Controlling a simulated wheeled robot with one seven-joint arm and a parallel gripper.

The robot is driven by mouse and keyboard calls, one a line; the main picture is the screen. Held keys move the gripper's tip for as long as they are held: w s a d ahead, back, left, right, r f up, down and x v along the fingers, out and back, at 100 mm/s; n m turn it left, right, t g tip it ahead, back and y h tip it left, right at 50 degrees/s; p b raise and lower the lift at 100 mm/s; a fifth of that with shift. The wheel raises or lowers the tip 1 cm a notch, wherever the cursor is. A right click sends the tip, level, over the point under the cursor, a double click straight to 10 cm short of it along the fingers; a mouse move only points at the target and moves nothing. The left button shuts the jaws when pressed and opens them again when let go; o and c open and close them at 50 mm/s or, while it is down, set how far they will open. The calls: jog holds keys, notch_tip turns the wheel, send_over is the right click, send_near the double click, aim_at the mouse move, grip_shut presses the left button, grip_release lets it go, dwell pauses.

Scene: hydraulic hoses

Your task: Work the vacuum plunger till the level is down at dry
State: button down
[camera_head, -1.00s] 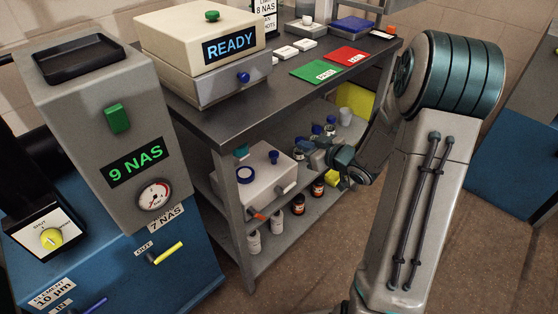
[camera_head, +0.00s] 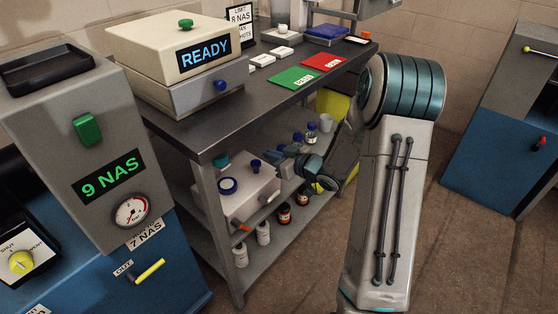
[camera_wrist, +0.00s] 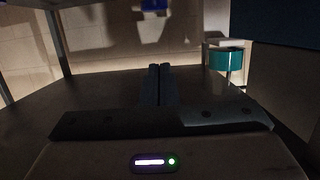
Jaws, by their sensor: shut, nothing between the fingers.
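A pale box (camera_head: 262,201) stands on the bench's lower shelf. It carries a blue knob (camera_head: 255,164) and a blue ring (camera_head: 228,185), with a teal cap (camera_head: 221,159) at its back left. I cannot tell which part is the vacuum plunger, and I cannot read a level or a dry mark. My gripper (camera_head: 281,152) is at the right of the box, pointing left, apart from the knob. In the wrist view my gripper (camera_wrist: 159,70) has its fingers together, with nothing between them. A teal cylinder (camera_wrist: 226,58) stands ahead to the right, and a blue part (camera_wrist: 153,5) shows at the top.
The steel bench top (camera_head: 215,135) lies above my gripper. Bottles (camera_head: 285,213) and a pale cup (camera_head: 326,123) stand on the lower shelves. A blue cabinet with a gauge (camera_head: 132,211) is at left, another cabinet (camera_head: 495,150) at right.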

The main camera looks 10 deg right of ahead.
send_over(259, 169)
jog(key=shift+s+d+f+b, duration=0.1)
jog(key=shift+f+b, duration=0.15)
jog(key=shift+f, duration=0.25)
jog(key=shift+s+d+f+b, duration=0.1)
jog(key=shift+f+b, duration=0.1)
jog(key=shift+f, duration=0.25)
notch_tip(259, 169, down, 2)
jog(key=shift+s+d+f+b, duration=0.1)
jog(key=shift+f+b, duration=0.15)
jog(key=shift+b, duration=0.1)
jog(key=shift+f, duration=0.45)
notch_tip(259, 169, down, 4)
jog(key=b, duration=0.2)
jog(key=shift+r+b, duration=0.1)
jog(key=shift+b, duration=0.3)
jog(key=shift+r, duration=0.15)
notch_tip(259, 169, up, 5)
jog(key=p, duration=0.4)
jog(key=f+v, duration=0.1)
jog(key=v, duration=0.9)
jog(key=shift+p, duration=0.4)
